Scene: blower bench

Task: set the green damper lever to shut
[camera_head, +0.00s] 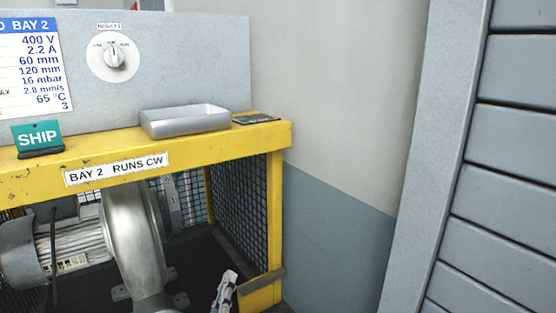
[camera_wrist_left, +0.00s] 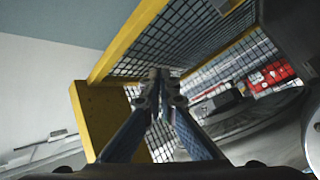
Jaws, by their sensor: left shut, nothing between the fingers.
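I cannot make out a green damper lever in either view. The blower (camera_head: 132,230), with a silver rounded housing, sits inside the yellow-framed bench, low in the head view. My left gripper (camera_head: 226,287) shows at the bottom of the head view, to the right of the blower and near the yellow front post. In the left wrist view my left gripper (camera_wrist_left: 160,88) has its fingertips together, with nothing held between them, in front of the mesh and yellow frame. My right gripper is in neither view.
The yellow bench frame (camera_head: 278,215) and black mesh panel (camera_head: 240,195) stand close to my left gripper. A metal tray (camera_head: 185,121) and a teal SHIP sign (camera_head: 38,138) stand on top. A dial (camera_head: 114,56) is on the grey panel. A red item (camera_wrist_left: 272,76) shows beyond the mesh.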

